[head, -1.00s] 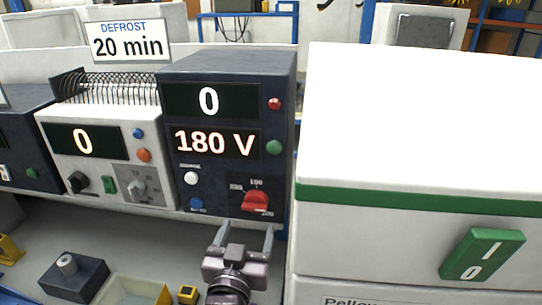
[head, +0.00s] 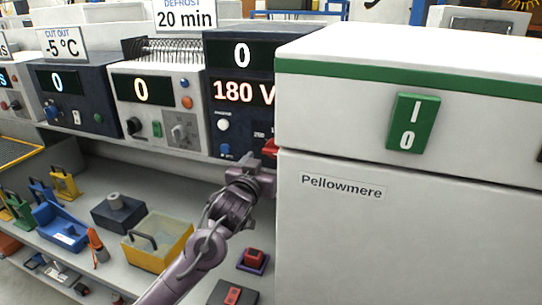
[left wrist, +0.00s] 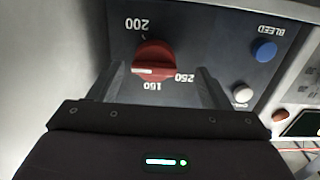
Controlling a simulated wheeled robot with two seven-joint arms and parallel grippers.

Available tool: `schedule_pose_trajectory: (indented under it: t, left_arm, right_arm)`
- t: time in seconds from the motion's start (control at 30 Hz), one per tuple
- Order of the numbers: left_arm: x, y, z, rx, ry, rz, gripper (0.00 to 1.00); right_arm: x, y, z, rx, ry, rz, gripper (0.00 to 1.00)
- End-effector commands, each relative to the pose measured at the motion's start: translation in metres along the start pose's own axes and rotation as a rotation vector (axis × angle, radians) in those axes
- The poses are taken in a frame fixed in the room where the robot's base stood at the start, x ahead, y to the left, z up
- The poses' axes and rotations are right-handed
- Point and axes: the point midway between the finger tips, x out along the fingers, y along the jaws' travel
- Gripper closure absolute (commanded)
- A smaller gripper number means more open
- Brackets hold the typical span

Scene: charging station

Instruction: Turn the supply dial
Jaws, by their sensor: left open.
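The red supply dial (left wrist: 154,60) sits on a dark panel with printed numbers around it, upside down in the left wrist view. In the head view only a bit of the red dial (head: 270,148) shows, beside the white cabinet's edge. The dark supply unit (head: 240,90) reads 0 above and 180 V below, its right side cut off by the cabinet. My left gripper (head: 258,163) is open at the dial. In the left wrist view its fingers (left wrist: 160,78) stand on either side of the dial, with gaps visible. My right gripper is not in view.
The white cabinet (head: 345,220) with a green I/0 switch (head: 413,122) stands close at the right. Other instruments (head: 155,95) line the shelf to the left. Below are a yellow bin (head: 158,243), a dark block (head: 117,213) and small red items (head: 254,257).

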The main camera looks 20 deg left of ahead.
Motion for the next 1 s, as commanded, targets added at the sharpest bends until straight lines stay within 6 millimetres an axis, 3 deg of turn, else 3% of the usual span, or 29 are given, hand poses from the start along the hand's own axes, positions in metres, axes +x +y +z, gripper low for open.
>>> schedule_pose_trajectory:
  t: [0.13, 0.43, 0.6, 0.93, 1.0]
  left_arm:
    - [0.021, 0.001, -0.003, 0.0, 0.0, 0.001, 0.29]
    - [0.036, 0.002, 0.0, 0.001, 0.0, 0.003, 0.29]
    - [0.036, 0.002, 0.001, 0.001, 0.0, 0.003, 0.29]
    - [0.036, 0.002, 0.0, 0.001, 0.001, 0.003, 0.7]
    - [0.036, 0.002, 0.0, 0.001, 0.0, 0.003, 0.73]
  right_arm:
    - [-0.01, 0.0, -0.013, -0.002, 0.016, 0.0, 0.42]
    - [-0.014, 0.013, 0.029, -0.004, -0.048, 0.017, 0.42]
    - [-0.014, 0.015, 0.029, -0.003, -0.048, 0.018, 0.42]
    - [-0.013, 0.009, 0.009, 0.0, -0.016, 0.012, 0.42]
    - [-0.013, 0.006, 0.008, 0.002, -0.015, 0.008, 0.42]
